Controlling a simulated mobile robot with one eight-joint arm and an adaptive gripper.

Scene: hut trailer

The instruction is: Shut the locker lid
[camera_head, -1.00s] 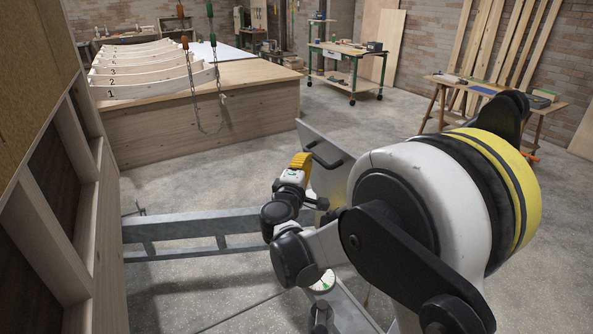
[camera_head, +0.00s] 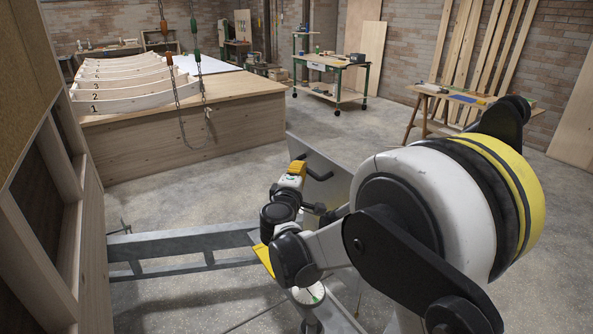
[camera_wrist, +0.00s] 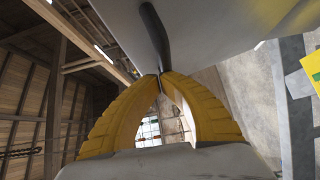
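The locker lid (camera_head: 335,188) is a grey metal panel standing up at a tilt in the middle of the head view, partly hidden behind my arm. Its black bar handle (camera_head: 319,173) is on the face towards me. My gripper (camera_head: 298,167) has yellow fingers and is just left of the handle. In the wrist view the two fingers (camera_wrist: 161,77) meet at their tips, at the lower end of the black handle (camera_wrist: 155,35). I cannot tell whether the handle is between them. The locker body is mostly hidden by my arm.
A grey metal frame rail (camera_head: 190,243) runs low to the left. A timber-framed wall (camera_head: 85,215) stands close on the left. A wooden platform (camera_head: 150,150) with hanging chains is behind. A green workbench (camera_head: 335,67) stands farther back. The concrete floor between is clear.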

